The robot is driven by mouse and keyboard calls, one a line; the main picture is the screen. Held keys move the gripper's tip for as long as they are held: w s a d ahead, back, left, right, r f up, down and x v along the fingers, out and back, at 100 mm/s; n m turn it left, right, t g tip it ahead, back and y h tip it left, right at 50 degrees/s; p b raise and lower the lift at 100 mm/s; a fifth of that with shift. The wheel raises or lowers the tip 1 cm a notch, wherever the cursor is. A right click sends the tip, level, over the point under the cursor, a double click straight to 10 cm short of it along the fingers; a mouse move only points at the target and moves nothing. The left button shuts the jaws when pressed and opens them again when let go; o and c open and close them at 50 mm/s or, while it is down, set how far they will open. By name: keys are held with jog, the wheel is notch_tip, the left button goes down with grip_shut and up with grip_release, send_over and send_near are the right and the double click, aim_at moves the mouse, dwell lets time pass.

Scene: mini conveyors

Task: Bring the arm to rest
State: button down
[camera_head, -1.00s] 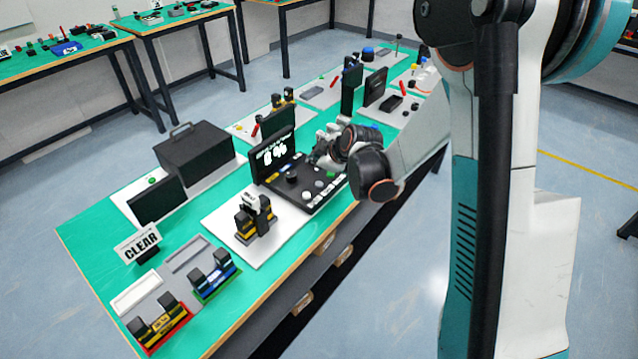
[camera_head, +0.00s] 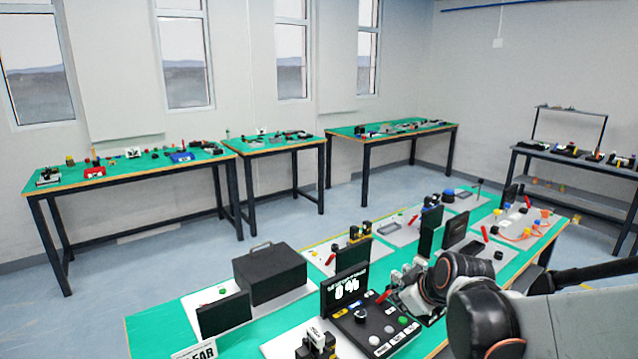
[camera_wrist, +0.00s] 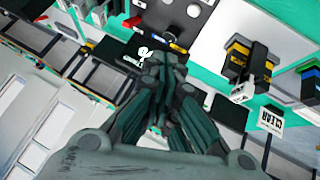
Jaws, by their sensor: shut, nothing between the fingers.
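My arm reaches in from the lower right of the head view, over the front edge of the near green-topped bench (camera_head: 150,328). My gripper (camera_head: 398,282) is at its far end, beside the black control panel with a lit "0 %" screen (camera_head: 347,290). In the wrist view my gripper (camera_wrist: 165,62) has its fingers brought together, with nothing between them. Whether the fingertips touch the panel cannot be told; they appear above or beside it.
A black box (camera_head: 268,275) stands on the bench left of the panel. A black-and-yellow connector piece (camera_head: 318,343) stands near the front. More boards and upright screens (camera_head: 430,230) line the bench further right. Other benches (camera_head: 130,175) stand along the walls, with open floor between.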

jog(key=s+r+m+h, duration=0.1)
jog(key=s+m, duration=0.3)
jog(key=s, duration=0.7)
jog(key=s+d+r+m, duration=0.1)
jog(key=s+r+m, duration=0.2)
jog(key=s, duration=0.9)
jog(key=shift+s+d+r+m+g+h, duration=0.15)
jog(key=shift+s+r+m+g+h, duration=0.2)
jog(key=shift+m, duration=0.25)
